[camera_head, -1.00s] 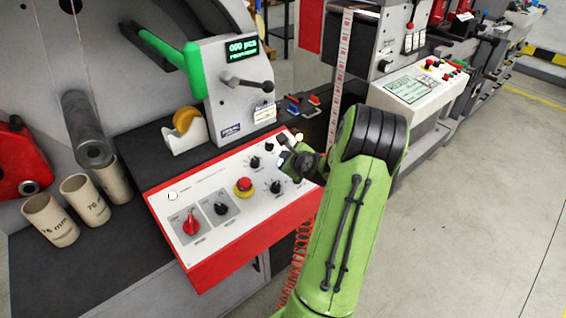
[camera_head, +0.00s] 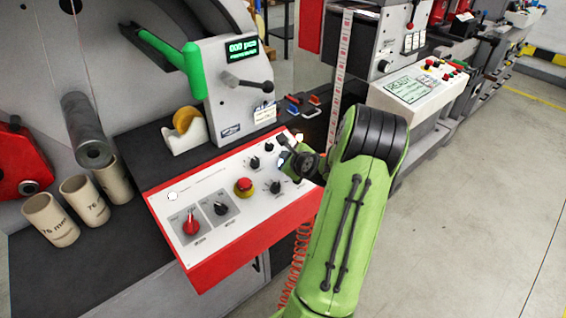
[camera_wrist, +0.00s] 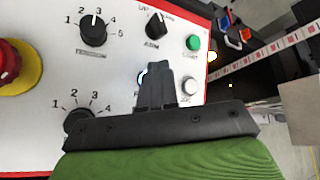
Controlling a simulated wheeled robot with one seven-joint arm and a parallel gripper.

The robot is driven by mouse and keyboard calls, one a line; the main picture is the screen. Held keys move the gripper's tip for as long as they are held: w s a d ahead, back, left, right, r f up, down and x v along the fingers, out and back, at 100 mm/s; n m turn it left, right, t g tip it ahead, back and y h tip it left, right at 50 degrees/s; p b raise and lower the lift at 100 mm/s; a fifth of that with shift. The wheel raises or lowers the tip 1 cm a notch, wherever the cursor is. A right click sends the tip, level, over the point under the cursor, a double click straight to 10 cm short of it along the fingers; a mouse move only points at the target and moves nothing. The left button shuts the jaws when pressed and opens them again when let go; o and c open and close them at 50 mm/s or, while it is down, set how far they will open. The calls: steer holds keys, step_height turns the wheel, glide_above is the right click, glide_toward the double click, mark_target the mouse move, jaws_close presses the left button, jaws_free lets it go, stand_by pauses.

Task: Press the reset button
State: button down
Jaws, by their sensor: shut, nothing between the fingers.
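The white control panel with a red edge (camera_head: 206,243) carries several knobs and buttons. My gripper (camera_wrist: 155,72) is shut and empty, its fingers pointing at the panel's right part. In the wrist view a blue-rimmed button (camera_wrist: 140,76) shows just left of the fingertips, mostly hidden by them. A white button (camera_wrist: 190,86) is right of the fingers, and a green button (camera_wrist: 193,43) is above it. I cannot read which one is labelled reset. In the head view my gripper (camera_head: 285,142) is at the panel's right end; contact with the panel cannot be told.
A red mushroom button on a yellow base (camera_head: 243,187) and black knobs (camera_wrist: 93,31) sit nearby. The grey display post with a lever (camera_head: 236,90) rises behind the panel. Cardboard cores (camera_head: 50,220) stand at left. Open floor lies to the right.

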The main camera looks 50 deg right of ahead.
steer(key=shift+f, duration=0.1)
stand_by(0.3)
steer(key=shift+w+f, duration=0.1)
steer(key=shift+f, duration=0.25)
steer(key=shift+w+f+b, duration=0.1)
steer(key=shift+f+b, duration=0.3)
steer(key=shift+b, duration=0.05)
stand_by(0.5)
steer(key=shift+r, duration=0.15)
steer(key=shift+s+r+p, duration=0.2)
steer(key=shift+r+p, duration=0.5)
steer(key=r+p, duration=0.2)
steer(key=s+r+p, duration=0.1)
steer(key=r+p, duration=0.1)
steer(key=r, duration=0.1)
steer(key=shift+s+a, duration=0.2)
steer(key=shift+f, duration=0.1)
